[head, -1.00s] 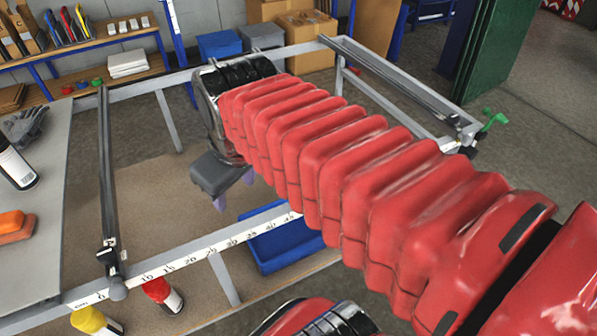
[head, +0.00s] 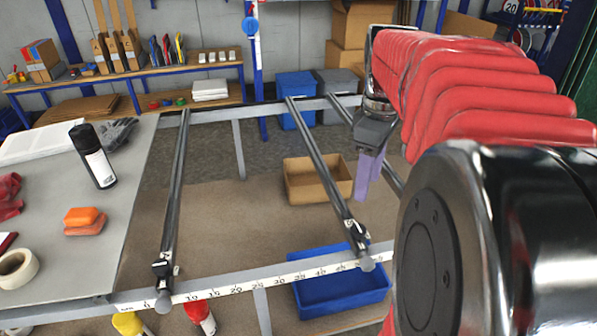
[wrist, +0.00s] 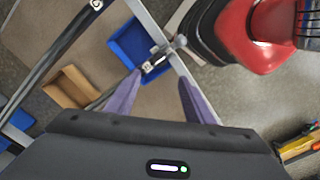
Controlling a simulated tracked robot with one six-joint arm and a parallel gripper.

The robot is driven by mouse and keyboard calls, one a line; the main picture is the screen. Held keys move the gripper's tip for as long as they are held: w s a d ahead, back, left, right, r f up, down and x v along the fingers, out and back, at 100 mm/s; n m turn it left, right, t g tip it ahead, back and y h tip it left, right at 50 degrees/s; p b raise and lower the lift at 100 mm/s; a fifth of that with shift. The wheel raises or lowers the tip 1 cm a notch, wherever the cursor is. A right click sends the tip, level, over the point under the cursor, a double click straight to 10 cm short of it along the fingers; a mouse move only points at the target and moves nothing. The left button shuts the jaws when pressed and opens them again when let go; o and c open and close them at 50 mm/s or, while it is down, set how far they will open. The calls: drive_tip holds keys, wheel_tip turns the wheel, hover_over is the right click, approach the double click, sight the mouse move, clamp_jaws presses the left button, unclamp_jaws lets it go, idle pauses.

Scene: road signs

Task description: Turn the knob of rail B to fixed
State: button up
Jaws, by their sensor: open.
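Three dark rails lie across a grey frame; I cannot read any letters, so which is rail B is unclear. The left rail (head: 174,200) ends at the front in a grey round knob (head: 163,301). The middle rail (head: 322,165) ends in a similar knob (head: 366,264), also visible in the wrist view (wrist: 180,40) beyond my fingertips. The third rail (head: 343,112) is mostly hidden behind my arm. My gripper (head: 366,178), with purple fingers, is open and empty above the frame, back from the middle knob, touching nothing visible. It also shows in the wrist view (wrist: 161,77).
A ruler strip (head: 270,283) runs along the front bar. A blue bin (head: 342,295) and a cardboard box (head: 300,181) stand on the floor below. Yellow and red bottles stand below the front bar.

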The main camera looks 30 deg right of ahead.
sight(358, 228)
wheel_tip(358, 228, down, 14)
drive_tip(key=shift+r, duration=0.1)
idle(0.8)
drive_tip(key=shift+c, duration=0.2)
drive_tip(key=c, duration=0.9)
drive_tip(key=shift+a, duration=0.15)
drive_tip(key=shift+c, duration=0.5)
